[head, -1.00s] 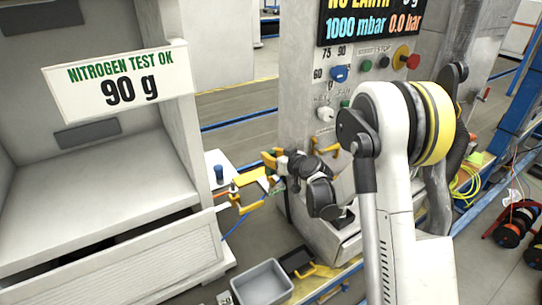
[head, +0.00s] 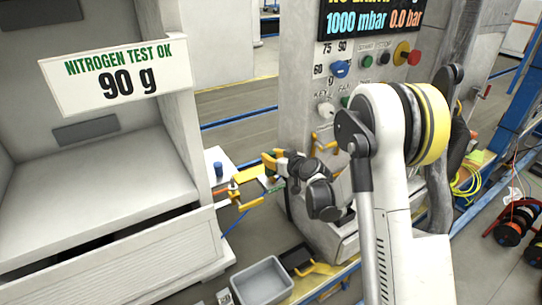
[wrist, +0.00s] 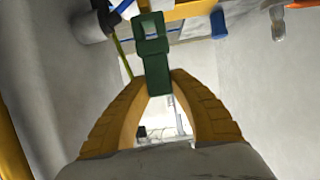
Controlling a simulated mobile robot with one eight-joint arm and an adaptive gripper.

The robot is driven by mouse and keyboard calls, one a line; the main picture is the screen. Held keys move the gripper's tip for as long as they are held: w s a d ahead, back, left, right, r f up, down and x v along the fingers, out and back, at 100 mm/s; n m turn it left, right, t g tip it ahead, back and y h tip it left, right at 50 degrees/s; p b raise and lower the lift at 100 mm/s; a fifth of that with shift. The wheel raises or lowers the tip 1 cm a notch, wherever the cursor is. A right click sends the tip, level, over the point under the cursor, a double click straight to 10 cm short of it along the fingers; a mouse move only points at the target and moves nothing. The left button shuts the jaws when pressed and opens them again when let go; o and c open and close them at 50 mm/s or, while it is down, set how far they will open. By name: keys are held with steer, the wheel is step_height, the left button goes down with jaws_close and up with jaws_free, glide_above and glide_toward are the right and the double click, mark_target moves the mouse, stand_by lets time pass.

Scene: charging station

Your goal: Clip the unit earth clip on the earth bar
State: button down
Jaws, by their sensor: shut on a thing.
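My gripper (wrist: 160,88) is shut on a green clip (wrist: 156,65), which I take to be the unit earth clip. The clip sticks out beyond the yellow fingertips, towards a yellow bar or bracket (wrist: 190,9) at the top of the wrist view. I cannot tell whether they touch. In the head view my gripper (head: 272,171) is just right of the yellow bracket (head: 248,175) beside the white cabinet; the clip is tiny there. An orange-brown piece (head: 232,189) crosses near the bracket. I cannot tell for sure which part is the earth bar.
The white cabinet (head: 95,190) with its "NITROGEN TEST OK 90 g" sign (head: 118,75) stands at left. A grey control panel (head: 300,100) with knobs and a display is behind my arm. A grey bin (head: 262,282) sits below. A blue part (wrist: 218,24) is near the yellow bar.

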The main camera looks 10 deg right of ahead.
steer(key=shift+f, duration=1.05)
steer(key=c, duration=1.2)
jaws_free()
steer(key=v, duration=1.2)
